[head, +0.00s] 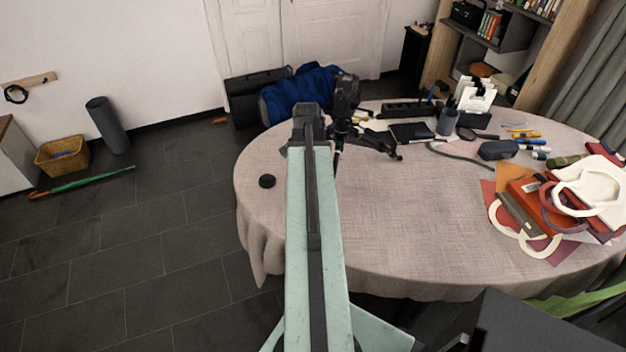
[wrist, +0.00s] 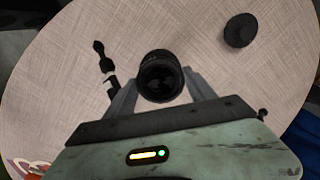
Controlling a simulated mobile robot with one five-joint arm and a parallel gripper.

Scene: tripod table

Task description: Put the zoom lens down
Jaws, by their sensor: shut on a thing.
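The zoom lens (wrist: 161,72) is a black cylinder, seen end-on in the wrist view with its round glass end facing the camera. My gripper (wrist: 161,84) is shut on it, one grey finger on each side. The pale cloth of the round table (wrist: 60,75) lies behind the lens; I cannot tell whether the lens touches it. In the head view my gripper (head: 308,112) is over the table's far left part, and my own arm hides the lens.
A small black round object (head: 267,181) lies on the table left of my arm; it also shows in the wrist view (wrist: 240,30). A black tripod (head: 345,95) is close right of my gripper. Bags and papers (head: 520,200) crowd the right; the table's middle is clear.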

